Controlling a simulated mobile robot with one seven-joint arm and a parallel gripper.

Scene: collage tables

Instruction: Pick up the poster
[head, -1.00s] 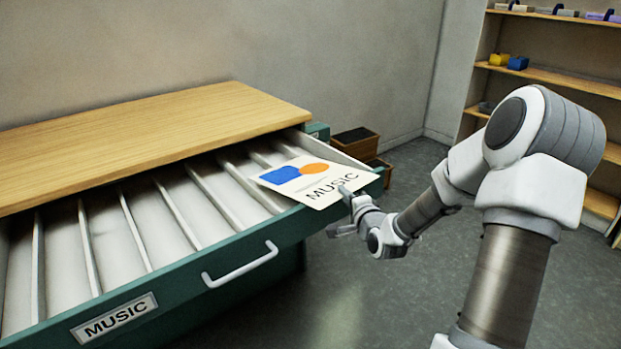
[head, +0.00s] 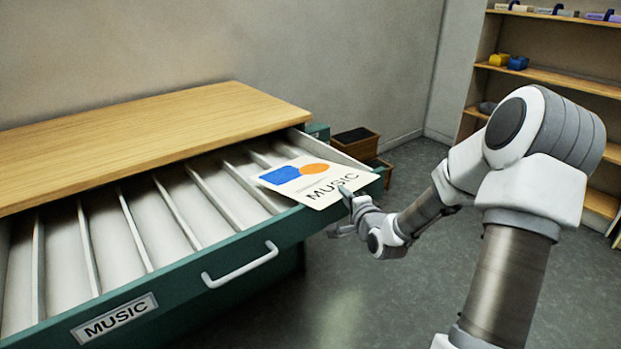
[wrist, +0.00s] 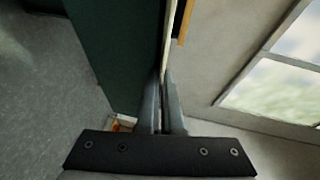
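The poster (head: 300,180) is a cream sheet with a blue shape, an orange disc and the word MUSIC. It lies across the right end of the open green drawer (head: 225,256), its near edge over the drawer's front. My gripper (head: 346,192) is at the near right edge of the poster. In the wrist view my gripper's fingers (wrist: 161,95) are close together, and the poster's thin edge (wrist: 169,40) runs in between them, so they look shut on it. The fingertips themselves are partly hidden.
The drawer has several white dividers (head: 135,232), a handle (head: 240,264) and a MUSIC label (head: 114,318). A wooden top (head: 150,135) covers the cabinet behind. Small boxes (head: 356,143) stand beyond the drawer's right end. Shelves (head: 555,77) are at the right. Floor to the right is clear.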

